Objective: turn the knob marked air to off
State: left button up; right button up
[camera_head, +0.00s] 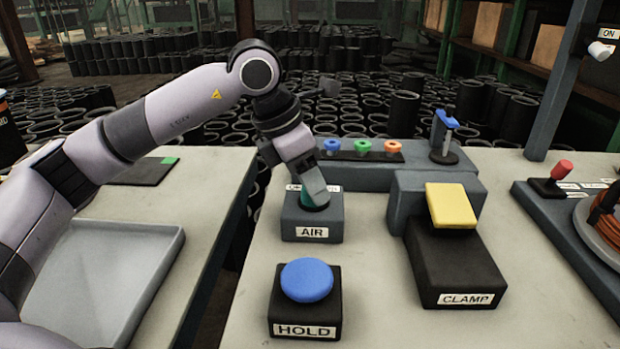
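The box marked AIR (312,232) stands on the right-hand table, behind the HOLD button. My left gripper (314,196) points down onto the top of this box. A small teal part (308,203) shows at the gripper's tip and looks like the knob, but most of it is hidden by the gripper. Another label on the box top is partly covered, so I cannot read the knob's setting. I cannot tell whether the fingers are closed on the knob. My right gripper is not in view.
A blue button on the HOLD box (305,318) stands in front. The CLAMP pedal (455,262) with a yellow pad is to the right. Blue, green and orange rings (363,146) sit behind. A grey tray (105,270) lies on the left table, across a gap.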

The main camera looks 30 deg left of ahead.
pick_arm(q)
jog(key=shift+o, duration=0.7)
jog(key=shift+r, duration=0.1)
jog(key=v, duration=0.7)
jog(key=shift+p, duration=0.45)
